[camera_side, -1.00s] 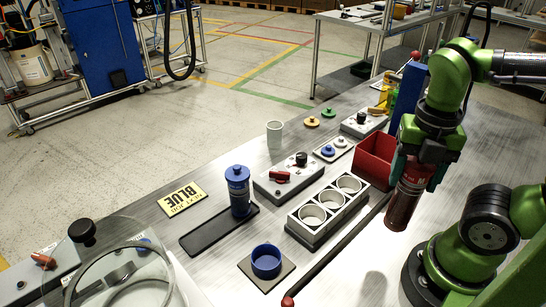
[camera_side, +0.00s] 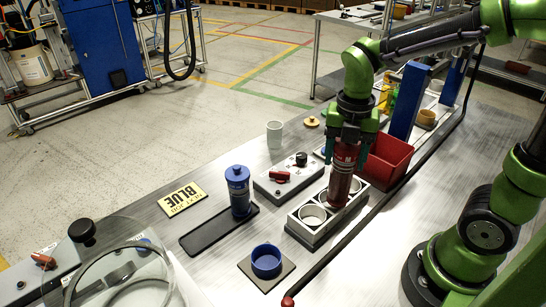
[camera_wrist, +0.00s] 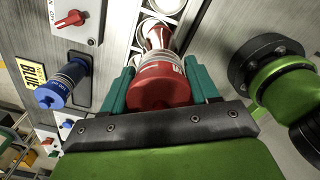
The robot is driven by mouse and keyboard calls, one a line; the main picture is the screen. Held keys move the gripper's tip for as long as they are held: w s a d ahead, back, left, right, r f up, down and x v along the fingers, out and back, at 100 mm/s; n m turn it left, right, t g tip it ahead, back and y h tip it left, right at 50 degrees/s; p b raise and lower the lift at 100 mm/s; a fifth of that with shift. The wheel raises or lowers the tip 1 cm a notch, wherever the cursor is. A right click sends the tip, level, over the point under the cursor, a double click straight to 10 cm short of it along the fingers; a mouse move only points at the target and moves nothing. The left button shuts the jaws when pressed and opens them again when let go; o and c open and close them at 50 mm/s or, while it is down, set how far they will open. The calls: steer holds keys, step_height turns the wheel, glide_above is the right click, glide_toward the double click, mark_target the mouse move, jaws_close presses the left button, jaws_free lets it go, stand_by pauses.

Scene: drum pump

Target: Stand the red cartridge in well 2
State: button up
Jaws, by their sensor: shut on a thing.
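The red cartridge (camera_side: 342,180) is upright in my gripper (camera_side: 347,151), its lower end at the middle well of the pale three-well block (camera_side: 308,238). I cannot tell whether that end is inside the well or just above it. The near well (camera_side: 312,214) is empty; the far well is partly hidden behind the cartridge. In the wrist view, the teal fingers of my gripper (camera_wrist: 161,88) are shut on the red cartridge (camera_wrist: 160,80), which points down at a white well ring (camera_wrist: 157,27). No well numbers are readable.
A red bin (camera_side: 388,158) stands close behind the block. A grey box with a red switch (camera_side: 280,177) and a blue cartridge (camera_side: 238,190) on a black tray lie left. A dark rod (camera_side: 330,262) runs along the block's right side. A blue cup (camera_side: 266,260) stands nearer.

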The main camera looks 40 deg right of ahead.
steer(key=shift+w, duration=0.6)
steer(key=shift+f, duration=1.85)
jaws_close()
steer(key=shift+w, duration=0.1)
steer(key=o, duration=1.6)
jaws_free()
steer(key=shift+c, duration=0.2)
steer(key=shift+r, duration=0.15)
